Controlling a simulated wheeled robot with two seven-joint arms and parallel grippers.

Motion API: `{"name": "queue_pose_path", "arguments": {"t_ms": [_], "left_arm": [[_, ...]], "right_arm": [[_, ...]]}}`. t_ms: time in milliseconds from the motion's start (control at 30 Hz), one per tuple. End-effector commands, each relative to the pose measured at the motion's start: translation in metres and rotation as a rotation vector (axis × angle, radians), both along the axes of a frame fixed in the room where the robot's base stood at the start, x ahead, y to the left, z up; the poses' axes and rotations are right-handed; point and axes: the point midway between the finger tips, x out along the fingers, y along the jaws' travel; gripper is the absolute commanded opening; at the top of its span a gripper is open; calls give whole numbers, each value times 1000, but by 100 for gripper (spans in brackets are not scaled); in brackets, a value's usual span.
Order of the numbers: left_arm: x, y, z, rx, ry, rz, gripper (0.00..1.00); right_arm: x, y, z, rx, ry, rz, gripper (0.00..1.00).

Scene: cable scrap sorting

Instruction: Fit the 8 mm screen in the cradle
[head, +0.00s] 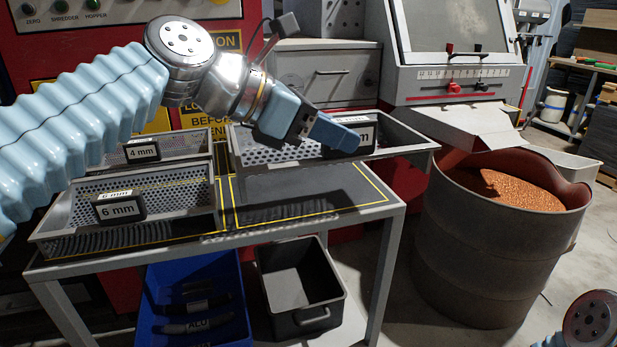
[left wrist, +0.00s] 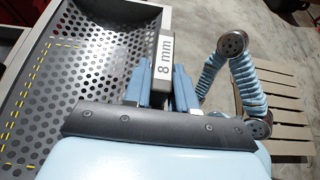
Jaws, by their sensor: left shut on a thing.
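The 8 mm screen is a grey metal tray with a perforated floor (head: 402,136) and a dark label block. My left gripper (head: 338,138) is shut on that block, its fingers on either side of it. The screen hangs over the yellow-outlined right part of the table, and its right end reaches past the table edge. In the left wrist view the screen (left wrist: 95,82) spreads to the left of the fingers (left wrist: 161,84), with the "8 mm" label facing up. I cannot tell for sure which part is the cradle. My right gripper is out of view.
The 6 mm screen (head: 180,200) and 4 mm screen (head: 190,142) sit on the table's left. A grey machine (head: 445,75) with a scale and pale chute (head: 470,125) stands behind right. A drum of copper granules (head: 490,240) stands right. Blue (head: 160,325) and black bins (head: 330,315) are below.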

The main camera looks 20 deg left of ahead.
Motion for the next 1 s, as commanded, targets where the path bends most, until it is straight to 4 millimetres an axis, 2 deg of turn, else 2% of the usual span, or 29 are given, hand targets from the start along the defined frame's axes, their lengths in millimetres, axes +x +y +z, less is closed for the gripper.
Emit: {"name": "queue_pose_path", "arguments": {"t_ms": [200,400,767,1000], "left_arm": [[47,30,-23,-4,-2,3,0],[73,48,-58,-2,-2,2,0],[93,61,-86,-2,-4,1,0],[93,61,-110,0,-4,2,0]], "right_arm": [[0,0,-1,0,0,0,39],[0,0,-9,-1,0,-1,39],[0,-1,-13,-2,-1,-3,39],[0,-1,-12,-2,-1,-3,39]]}}
